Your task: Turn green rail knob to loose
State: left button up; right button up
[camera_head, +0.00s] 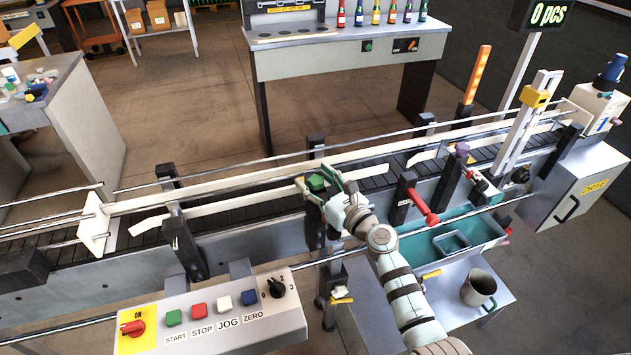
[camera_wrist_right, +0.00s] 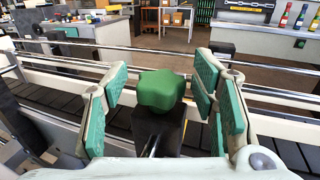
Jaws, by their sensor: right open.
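The green rail knob (camera_head: 316,182) is a lobed knob on top of a dark post at the near side of the conveyor. In the right wrist view the green rail knob (camera_wrist_right: 160,90) stands upright in the middle, on its black block. My right gripper (camera_head: 325,187) is at the knob. In the right wrist view my right gripper (camera_wrist_right: 160,98) is open, with green finger pads on both sides of the knob and visible gaps between pads and knob. My left gripper is not in view.
The conveyor (camera_head: 235,206) runs across with white guide rails. A red handle (camera_head: 422,207) is right of my gripper. A control panel (camera_head: 210,312) with several buttons is at front left. A teal tray (camera_head: 486,229) and a grey mug (camera_head: 479,288) are at the right.

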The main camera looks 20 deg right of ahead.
jog(key=c, duration=1.2)
jog(key=shift+f+n+y+b, duration=0.1)
jog(key=shift+n+y+b, duration=0.3)
jog(key=shift+y+b, duration=0.3)
jog(key=n+g+y+b, duration=0.4)
jog(key=b, duration=0.6)
jog(key=n+g+y+b, duration=0.4)
jog(key=g+b, duration=0.1)
jog(key=b, duration=0.5)
jog(key=shift+f+y, duration=0.2)
jog(key=shift+y, duration=0.1)
jog(key=shift+r+n+g+b, duration=0.25)
jog(key=shift+n+g+b, duration=0.15)
jog(key=shift+g+b, duration=0.4)
jog(key=o, duration=1.2)
jog(key=shift+d, duration=0.1)
